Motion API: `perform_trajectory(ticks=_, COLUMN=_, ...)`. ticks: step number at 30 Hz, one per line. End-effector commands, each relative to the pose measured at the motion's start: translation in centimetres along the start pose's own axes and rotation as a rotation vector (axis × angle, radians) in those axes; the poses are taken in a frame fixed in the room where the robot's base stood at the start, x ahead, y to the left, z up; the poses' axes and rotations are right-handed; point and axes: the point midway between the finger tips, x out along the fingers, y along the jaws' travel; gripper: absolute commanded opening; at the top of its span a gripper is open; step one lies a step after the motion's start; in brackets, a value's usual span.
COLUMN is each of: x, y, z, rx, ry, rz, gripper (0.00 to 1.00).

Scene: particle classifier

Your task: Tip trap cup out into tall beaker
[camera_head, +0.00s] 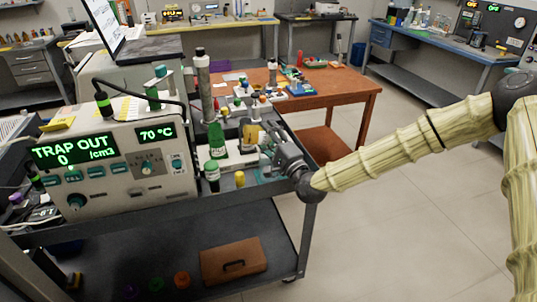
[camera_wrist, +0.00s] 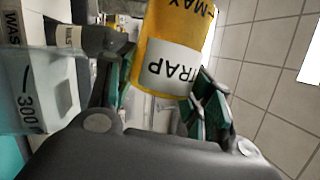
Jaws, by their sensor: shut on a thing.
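The yellow trap cup (camera_wrist: 172,65) has a white band lettered "TRAP", seen upside down in the wrist view, with "MAX" above it. In the head view the cup (camera_head: 251,133) is small, at the right end of the cart top. My gripper (camera_wrist: 160,100) is shut on the cup, with green-padded fingers either side. It also shows in the head view (camera_head: 272,146). A clear graduated beaker (camera_wrist: 28,95) marked "300" is cut off at the left of the wrist view; I cannot tell if it is the tall beaker. The cup's inside is hidden.
The instrument (camera_head: 115,160) on the cart reads "TRAP OUT 0 /cm3" and "70 °C". A tall column (camera_head: 204,90), a green-and-white bottle (camera_head: 217,140) and a yellow-capped item (camera_head: 240,179) stand close by. An orange table (camera_head: 320,90) is behind; floor at right is clear.

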Motion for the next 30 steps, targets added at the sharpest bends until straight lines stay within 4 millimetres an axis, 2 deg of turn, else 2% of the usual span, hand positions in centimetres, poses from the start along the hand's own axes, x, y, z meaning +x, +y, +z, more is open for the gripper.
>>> perform_trajectory(ticks=30, x=-0.09, y=-0.22, z=-0.32, rx=0.105, ry=0.021, rz=-0.032, gripper=0.27)
